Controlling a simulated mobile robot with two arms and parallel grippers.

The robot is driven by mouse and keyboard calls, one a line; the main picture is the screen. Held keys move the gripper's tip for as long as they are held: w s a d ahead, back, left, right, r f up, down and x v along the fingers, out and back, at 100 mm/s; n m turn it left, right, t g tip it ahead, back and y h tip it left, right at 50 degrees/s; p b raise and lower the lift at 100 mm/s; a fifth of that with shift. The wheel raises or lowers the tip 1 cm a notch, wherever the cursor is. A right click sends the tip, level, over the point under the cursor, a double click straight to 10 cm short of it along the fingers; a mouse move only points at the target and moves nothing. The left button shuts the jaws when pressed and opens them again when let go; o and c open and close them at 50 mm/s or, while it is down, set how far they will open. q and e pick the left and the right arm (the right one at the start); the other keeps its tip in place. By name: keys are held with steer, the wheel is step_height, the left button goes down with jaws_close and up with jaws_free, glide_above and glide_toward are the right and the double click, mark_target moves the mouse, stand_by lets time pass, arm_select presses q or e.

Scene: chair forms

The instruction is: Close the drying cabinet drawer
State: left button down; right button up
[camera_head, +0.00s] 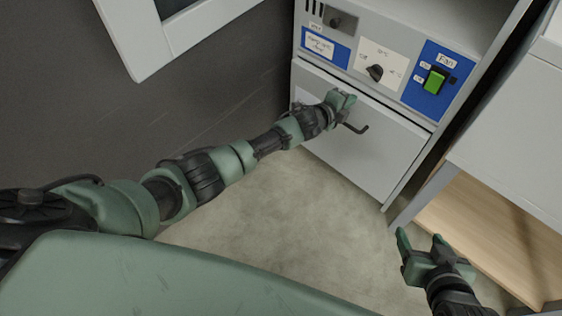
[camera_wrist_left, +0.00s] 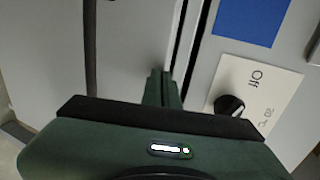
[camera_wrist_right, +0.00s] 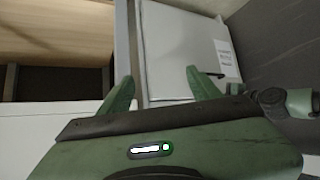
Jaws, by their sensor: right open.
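The grey drawer front (camera_head: 372,158) of the drying cabinet (camera_head: 385,62) sits below the control panel, with a dark bar handle (camera_head: 355,128). In the left wrist view a narrow dark gap runs between the drawer front (camera_wrist_left: 130,40) and the panel; how far the drawer stands out is hard to tell. My left gripper (camera_head: 343,98) is at the drawer's upper edge, beside the handle, fingers together and empty; contact is unclear. The fingers also show in the left wrist view (camera_wrist_left: 162,86). My right gripper (camera_head: 422,244) is open and empty, low and away from the drawer front (camera_wrist_right: 180,45).
The panel carries a black knob (camera_head: 375,72) and a green fan switch (camera_head: 435,80) just above the drawer. A white unit with a wooden shelf (camera_head: 490,225) stands at the right, near my right gripper. The floor (camera_head: 285,205) before the drawer is clear.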

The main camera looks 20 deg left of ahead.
arm_select(q)
steer(key=shift+w+d+r, duration=0.15)
steer(key=shift+w, duration=0.25)
steer(key=shift+w+d+r, duration=0.1)
steer(key=shift+w, duration=0.25)
arm_select(e)
steer(key=shift+w+a+r+t, duration=0.15)
steer(key=shift+w+r+t, duration=0.2)
steer(key=shift+w+r, duration=0.2)
steer(key=shift+w+a+r+t, duration=0.15)
steer(key=shift+w+r+t, duration=0.25)
steer(key=shift+w, duration=0.2)
arm_select(q)
steer(key=shift+w+r, duration=0.1)
steer(key=shift+r, duration=0.1)
arm_select(e)
steer(key=shift+s, duration=0.1)
